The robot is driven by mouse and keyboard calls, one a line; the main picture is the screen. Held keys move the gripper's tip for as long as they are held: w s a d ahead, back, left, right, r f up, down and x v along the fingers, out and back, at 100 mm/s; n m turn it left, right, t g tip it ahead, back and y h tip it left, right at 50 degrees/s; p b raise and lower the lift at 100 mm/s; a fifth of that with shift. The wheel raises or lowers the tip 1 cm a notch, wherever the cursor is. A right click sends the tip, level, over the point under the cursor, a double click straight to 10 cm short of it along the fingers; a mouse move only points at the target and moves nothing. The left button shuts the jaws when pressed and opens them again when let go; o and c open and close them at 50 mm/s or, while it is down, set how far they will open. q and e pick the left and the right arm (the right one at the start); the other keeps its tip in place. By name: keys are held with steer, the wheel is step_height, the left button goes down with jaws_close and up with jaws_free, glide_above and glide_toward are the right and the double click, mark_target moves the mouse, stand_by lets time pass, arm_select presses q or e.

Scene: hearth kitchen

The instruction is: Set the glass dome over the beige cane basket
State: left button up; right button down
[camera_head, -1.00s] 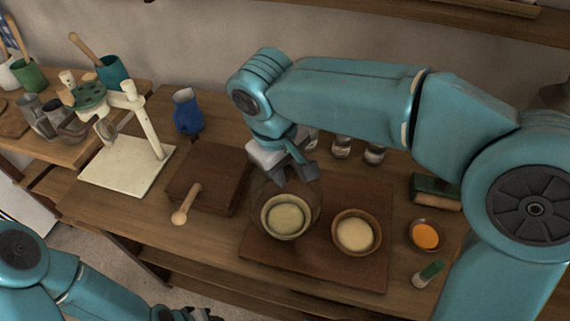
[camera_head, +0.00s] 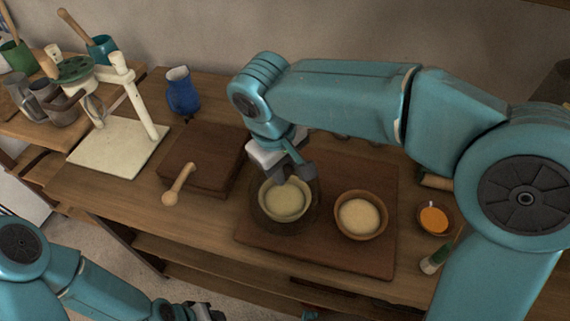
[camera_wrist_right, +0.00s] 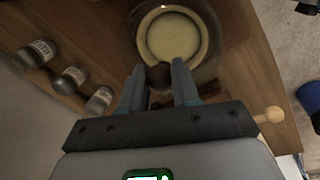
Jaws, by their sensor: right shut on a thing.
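The glass dome (camera_head: 314,215) is clear and faintly dark, with a brown knob (camera_wrist_right: 160,76) on top. My right gripper (camera_head: 295,173) is shut on this knob. In the head view the dome surrounds the left, paler basket, the beige cane basket (camera_head: 284,201), which stands on a brown board. The wrist view also shows the basket's pale round rim (camera_wrist_right: 172,36) beneath the dome. I cannot tell whether the dome's rim touches the board. My left gripper (camera_head: 196,312) is low at the bottom edge, dark and partly cut off; its jaws are unclear.
A tan basket (camera_head: 360,215) stands close right on the same board (camera_head: 330,256). Farther right are an orange-filled bowl (camera_head: 433,219) and a green-topped shaker (camera_head: 435,259). Left are a dark wooden block (camera_head: 207,162), a wooden pestle (camera_head: 178,185) and a blue jug (camera_head: 182,92). Jars (camera_wrist_right: 70,79) stand behind.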

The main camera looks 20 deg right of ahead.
steer(key=shift+f, duration=0.2)
stand_by(0.5)
steer(key=c, duration=0.8)
jaws_free()
steer(key=shift+o, duration=0.2)
steer(key=shift+r, duration=0.1)
step_height(320, 180, up, 16)
steer(key=s+a+p, duration=0.1)
steer(key=a+p, duration=0.1)
steer(key=a, duration=0.1)
steer(key=shift+p, duration=0.35)
